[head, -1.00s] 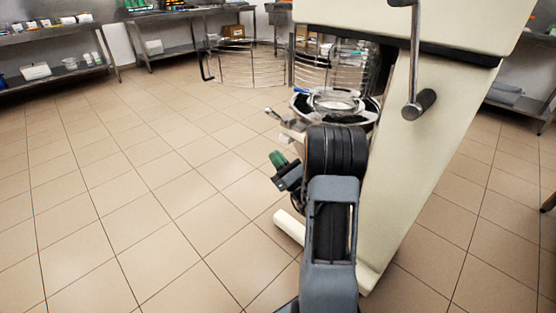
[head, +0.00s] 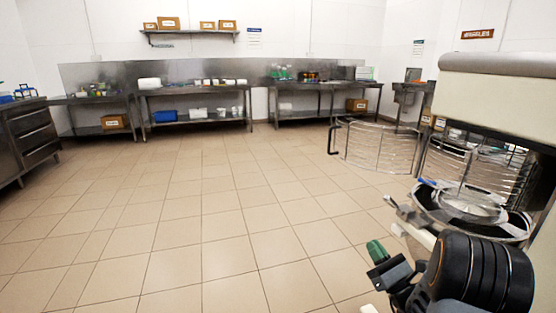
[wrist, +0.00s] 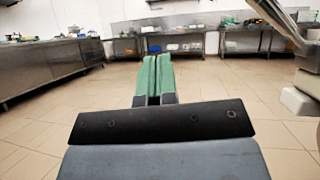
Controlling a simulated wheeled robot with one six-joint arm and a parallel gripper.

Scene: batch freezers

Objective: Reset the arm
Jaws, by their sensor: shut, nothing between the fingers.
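My gripper (wrist: 153,78) shows in the wrist view with its two green fingers side by side, shut and empty, pointing out over the floor toward the far benches. In the head view my gripper (head: 377,252) is at the lower right, beside my black arm joint. It is in front of and to the left of the cream machine (head: 500,62), apart from it. The machine's metal bowl (head: 465,205) and its open wire guard (head: 382,148) are behind my arm.
Steel benches (head: 190,91) with boxes and bottles line the back wall. A drawer cabinet (head: 30,140) stands at the left. The tiled floor (head: 200,210) between is clear. In the wrist view a counter (wrist: 45,68) runs along the left.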

